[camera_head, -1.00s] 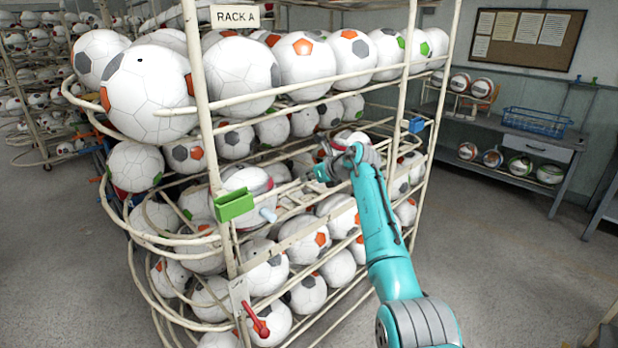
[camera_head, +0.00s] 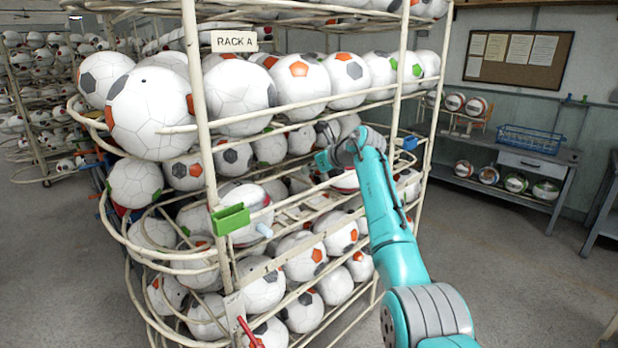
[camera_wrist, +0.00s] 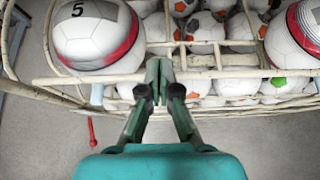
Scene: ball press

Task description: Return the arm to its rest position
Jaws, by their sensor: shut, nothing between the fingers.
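My arm (camera_head: 392,225) is turquoise with grey joints and reaches up from the lower right toward Rack A. My gripper (camera_wrist: 159,72) is shut and empty in the wrist view, with its fingertips together in front of the rack's rails. In the head view the gripper end is partly hidden by my wrist, in front of the rack's middle level. A ball with a red band and a 5 (camera_wrist: 93,30) is to the left of the fingers, apart from them. Another red-banded ball (camera_wrist: 296,32) is to the right.
Rack A (camera_head: 203,130) has cream tubular rails and holds many soccer balls. A green holder (camera_head: 230,218) and a red lever (camera_head: 249,333) are on its front post. A bench (camera_head: 556,152) with a blue basket (camera_head: 531,139) stands at the right. The floor (camera_head: 500,250) between is clear.

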